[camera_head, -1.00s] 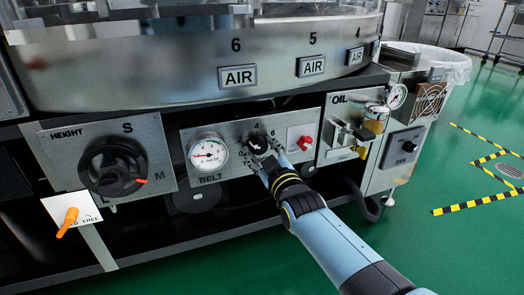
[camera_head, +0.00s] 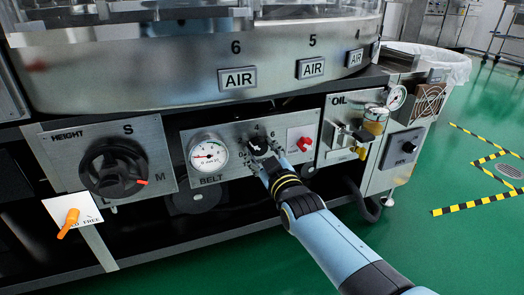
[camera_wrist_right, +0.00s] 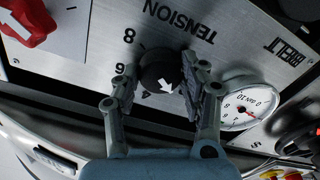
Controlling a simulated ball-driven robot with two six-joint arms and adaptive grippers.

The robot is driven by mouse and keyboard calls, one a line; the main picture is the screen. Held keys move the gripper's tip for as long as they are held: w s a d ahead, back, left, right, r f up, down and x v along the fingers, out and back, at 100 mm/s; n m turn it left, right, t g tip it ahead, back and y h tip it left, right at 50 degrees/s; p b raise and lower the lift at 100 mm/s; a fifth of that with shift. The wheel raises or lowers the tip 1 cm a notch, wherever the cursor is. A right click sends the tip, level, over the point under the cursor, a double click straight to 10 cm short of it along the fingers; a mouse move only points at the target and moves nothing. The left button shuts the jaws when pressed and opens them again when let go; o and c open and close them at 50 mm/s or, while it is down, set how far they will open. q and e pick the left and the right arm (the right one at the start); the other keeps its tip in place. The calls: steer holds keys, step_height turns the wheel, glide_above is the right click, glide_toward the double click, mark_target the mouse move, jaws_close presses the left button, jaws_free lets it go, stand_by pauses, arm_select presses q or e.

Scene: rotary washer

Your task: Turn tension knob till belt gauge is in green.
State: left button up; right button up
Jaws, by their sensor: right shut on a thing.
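The black tension knob (camera_head: 258,146) sits on the steel panel right of the belt gauge (camera_head: 209,155). My right gripper (camera_head: 262,158) reaches it from the lower right. In the right wrist view, the gripper's fingers (camera_wrist_right: 163,82) are shut on the sides of the knob (camera_wrist_right: 158,68). The knob's white arrow shows between the fingers; some scale numbers are hidden. The round white belt gauge also shows in the wrist view (camera_wrist_right: 246,105), partly covered by a finger. Its needle appears to point left in the head view; I cannot tell a green zone clearly. My left gripper is not in view.
A red knob (camera_head: 300,140) is close right of the tension knob. A black height handwheel (camera_head: 113,167) stands left of the gauge, with an orange lever (camera_head: 68,222) below. The oil panel (camera_head: 345,128) is farther right. Green floor is open at right.

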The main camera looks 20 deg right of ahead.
steer(key=shift+m+p, duration=0.35)
steer(key=shift+m, duration=0.25)
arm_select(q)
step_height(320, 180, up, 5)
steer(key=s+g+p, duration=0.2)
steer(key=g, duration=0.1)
arm_select(e)
steer(key=m, duration=0.4)
steer(key=shift+m, duration=0.3)
steer(key=shift+a+m, duration=0.1)
steer(key=shift+m, duration=0.8)
steer(key=m+p, duration=0.1)
steer(key=m, duration=0.1)
steer(key=shift+m, duration=0.3)
steer(key=m, duration=0.4)
steer(key=shift+p, duration=0.35)
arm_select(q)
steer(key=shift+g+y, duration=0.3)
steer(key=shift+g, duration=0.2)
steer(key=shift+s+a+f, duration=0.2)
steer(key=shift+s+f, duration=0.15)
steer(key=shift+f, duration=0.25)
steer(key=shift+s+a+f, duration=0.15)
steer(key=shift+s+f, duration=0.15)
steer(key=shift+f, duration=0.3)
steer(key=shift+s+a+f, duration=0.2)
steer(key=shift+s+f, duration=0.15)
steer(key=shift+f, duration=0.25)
arm_select(e)
steer(key=shift+m, duration=1.4)
